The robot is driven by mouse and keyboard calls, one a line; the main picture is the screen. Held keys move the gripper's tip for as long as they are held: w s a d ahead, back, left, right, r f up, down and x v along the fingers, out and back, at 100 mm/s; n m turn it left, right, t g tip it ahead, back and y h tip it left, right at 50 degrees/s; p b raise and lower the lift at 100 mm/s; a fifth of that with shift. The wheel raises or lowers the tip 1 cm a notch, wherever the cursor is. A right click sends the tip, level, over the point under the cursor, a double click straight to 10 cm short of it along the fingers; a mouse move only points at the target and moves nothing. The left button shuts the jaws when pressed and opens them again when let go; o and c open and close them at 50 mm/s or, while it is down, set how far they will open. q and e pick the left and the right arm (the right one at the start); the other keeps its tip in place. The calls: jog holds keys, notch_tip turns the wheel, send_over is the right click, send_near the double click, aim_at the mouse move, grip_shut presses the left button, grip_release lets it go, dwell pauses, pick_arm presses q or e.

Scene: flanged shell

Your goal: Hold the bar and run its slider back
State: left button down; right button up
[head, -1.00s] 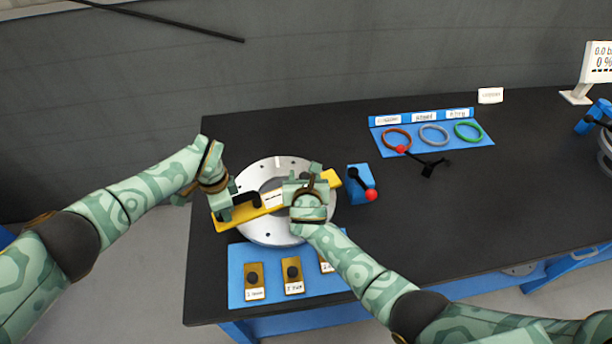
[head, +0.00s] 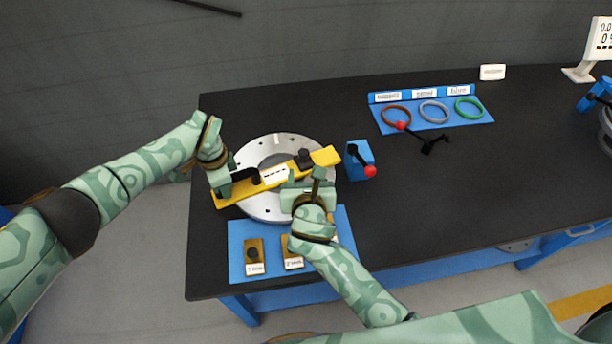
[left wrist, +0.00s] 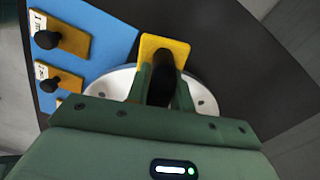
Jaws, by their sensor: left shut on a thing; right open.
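The yellow bar (head: 325,158) lies slanted across the round silver flange (head: 262,205). A black slider knob (head: 305,158) stands on the bar's right half. My left gripper (head: 226,184) is shut on the black handle (head: 246,174) at the bar's left end. In the left wrist view the handle (left wrist: 161,80) sits between the fingers, with the bar's yellow end (left wrist: 178,47) beyond. My right gripper (head: 302,184) is open, just in front of the bar and below the slider. It appears apart from the slider; whether it touches the bar is unclear.
A blue mat (head: 238,232) with labelled yellow plates (head: 254,268) lies in front of the flange. A blue block with a red-knobbed lever (head: 360,162) stands close right. A blue tray of rings (head: 460,123) and a black red-tipped tool (head: 428,147) lie farther right.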

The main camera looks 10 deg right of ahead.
dwell(0.3)
pick_arm(q)
jog(key=c, duration=1.1)
grip_release()
jog(key=shift+f, duration=0.1)
jog(key=shift+c, duration=0.2)
